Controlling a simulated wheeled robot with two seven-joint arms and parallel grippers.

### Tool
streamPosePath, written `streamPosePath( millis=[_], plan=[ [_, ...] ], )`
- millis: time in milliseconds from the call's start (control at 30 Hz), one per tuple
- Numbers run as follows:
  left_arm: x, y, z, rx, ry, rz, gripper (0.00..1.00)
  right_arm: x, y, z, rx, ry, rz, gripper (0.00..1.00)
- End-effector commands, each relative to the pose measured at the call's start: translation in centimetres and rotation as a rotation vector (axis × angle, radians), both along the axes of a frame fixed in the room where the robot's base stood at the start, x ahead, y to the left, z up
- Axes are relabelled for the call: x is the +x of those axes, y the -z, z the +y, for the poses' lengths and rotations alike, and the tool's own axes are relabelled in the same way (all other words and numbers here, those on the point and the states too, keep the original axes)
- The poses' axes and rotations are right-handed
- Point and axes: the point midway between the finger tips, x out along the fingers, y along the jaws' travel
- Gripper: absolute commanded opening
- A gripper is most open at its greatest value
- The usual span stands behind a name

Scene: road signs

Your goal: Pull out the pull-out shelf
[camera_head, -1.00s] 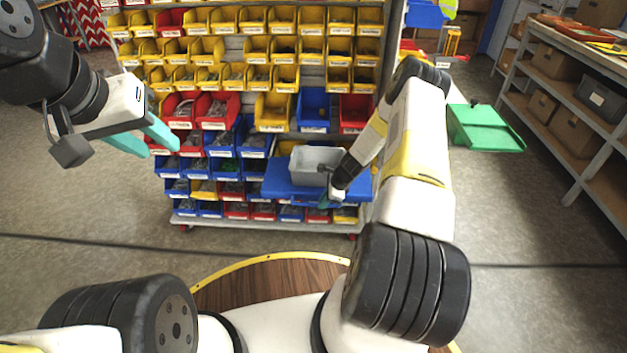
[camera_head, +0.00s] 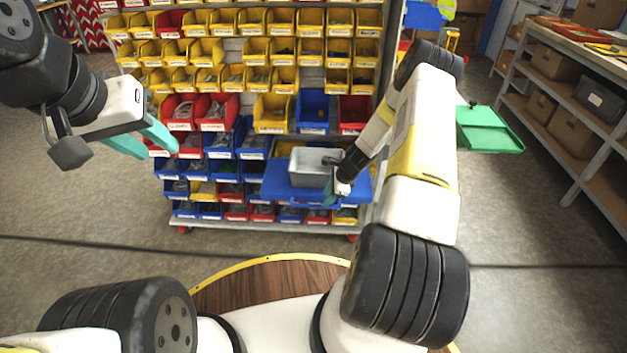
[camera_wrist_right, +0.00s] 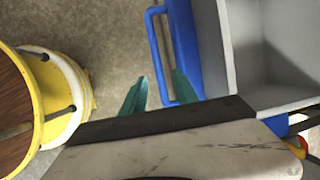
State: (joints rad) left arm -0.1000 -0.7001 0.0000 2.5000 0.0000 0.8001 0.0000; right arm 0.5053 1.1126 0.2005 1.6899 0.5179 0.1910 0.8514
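The pull-out shelf (camera_head: 275,188) is a blue board that sticks out of the lower right part of the bin rack. A grey open box (camera_head: 309,174) stands on it. In the right wrist view the shelf's blue loop handle (camera_wrist_right: 155,50) shows at the upper middle. My right gripper (camera_wrist_right: 160,78) is open there, with one teal finger on each side of the handle's bar; I cannot tell whether they touch it. In the head view this gripper (camera_head: 331,196) is at the shelf's front edge, partly hidden. My left gripper (camera_head: 160,147) is open and empty, left of the shelf.
The rack holds many yellow bins (camera_head: 271,112), red bins (camera_head: 355,115) and blue bins (camera_head: 313,112). A green tray (camera_head: 490,128) is right of my right arm. A shelving unit (camera_head: 600,110) stands at the far right. Floor is free before the rack.

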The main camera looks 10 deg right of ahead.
Motion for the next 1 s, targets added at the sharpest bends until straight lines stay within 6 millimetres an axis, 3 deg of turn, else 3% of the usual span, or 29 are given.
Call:
streamPosePath(
  millis=[200, 767, 867, 967, 1000],
  plan=[
    [0.0, 0.0, 0.0, 0.000, 0.000, 0.000, 0.36, -0.8, -2.7, -0.9, -0.001, -0.001, -0.002, 0.36],
    [0.0, 0.0, 0.0, 0.000, 0.000, 0.000, 0.36, -0.9, -3.3, -1.0, -0.002, -0.007, -0.003, 0.36],
    [0.0, 0.0, 0.0, 0.000, 0.000, 0.000, 0.36, -0.5, -5.3, -0.8, -0.018, -0.049, -0.026, 0.36],
    [0.0, 0.0, 0.0, 0.000, 0.000, 0.000, 0.36, 0.0, -9.7, -0.3, -0.058, -0.153, -0.075, 0.36],
    [0.0, 0.0, 0.0, 0.000, 0.000, 0.000, 0.36, 0.0, -11.9, 0.1, -0.080, -0.210, -0.099, 0.36]
  ],
)
